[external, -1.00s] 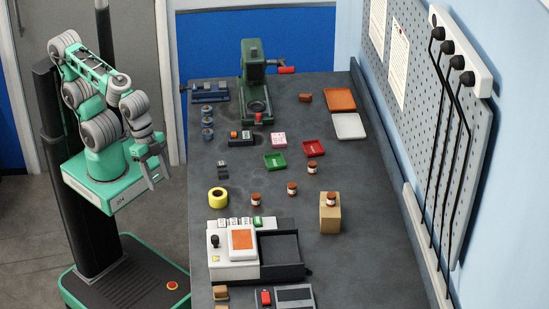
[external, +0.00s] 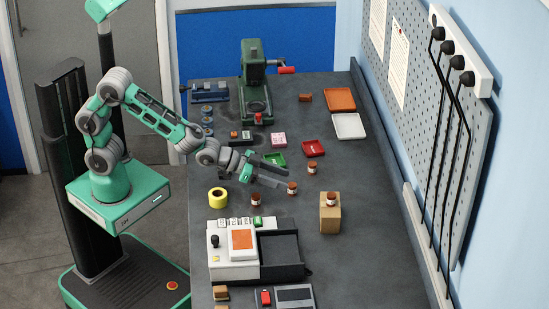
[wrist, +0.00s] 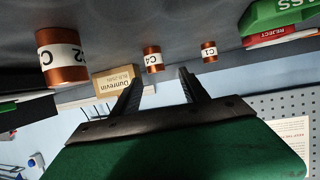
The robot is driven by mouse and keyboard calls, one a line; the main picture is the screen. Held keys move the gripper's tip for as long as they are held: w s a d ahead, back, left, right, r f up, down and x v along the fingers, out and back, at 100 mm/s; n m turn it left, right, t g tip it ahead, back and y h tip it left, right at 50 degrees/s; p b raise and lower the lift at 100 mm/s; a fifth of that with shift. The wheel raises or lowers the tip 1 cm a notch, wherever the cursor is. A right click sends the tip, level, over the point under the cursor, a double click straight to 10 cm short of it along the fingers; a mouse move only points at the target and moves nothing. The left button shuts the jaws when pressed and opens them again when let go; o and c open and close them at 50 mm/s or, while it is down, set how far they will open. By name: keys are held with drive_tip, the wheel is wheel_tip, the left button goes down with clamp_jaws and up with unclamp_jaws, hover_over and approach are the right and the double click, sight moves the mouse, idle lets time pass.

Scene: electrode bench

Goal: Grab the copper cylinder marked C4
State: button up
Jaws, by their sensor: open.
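The copper cylinder marked C4 (wrist: 153,58) has a white label, upside down in the wrist view, that seems to read C4. It stands on the bench, ahead of and between my open fingers, nearer the left one. In the external view it seems to be the middle cylinder (external: 292,188). My gripper (wrist: 161,71) is open and empty; in the external view my gripper (external: 279,184) is low over the bench, just left of that cylinder. Whether a finger touches it I cannot tell.
Cylinder C2 (wrist: 62,57) is close on the wrist view's left, cylinder C1 (wrist: 209,51) farther right. A tan box (external: 330,218) bears another cylinder (external: 330,199).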

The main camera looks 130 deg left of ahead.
sight(292, 184)
drive_tip(key=x, duration=0.4)
drive_tip(key=shift+w+d+f, duration=0.1)
drive_tip(key=shift+w+f, duration=0.25)
drive_tip(key=shift+f, duration=0.05)
clamp_jaws()
drive_tip(key=shift+r, duration=0.1)
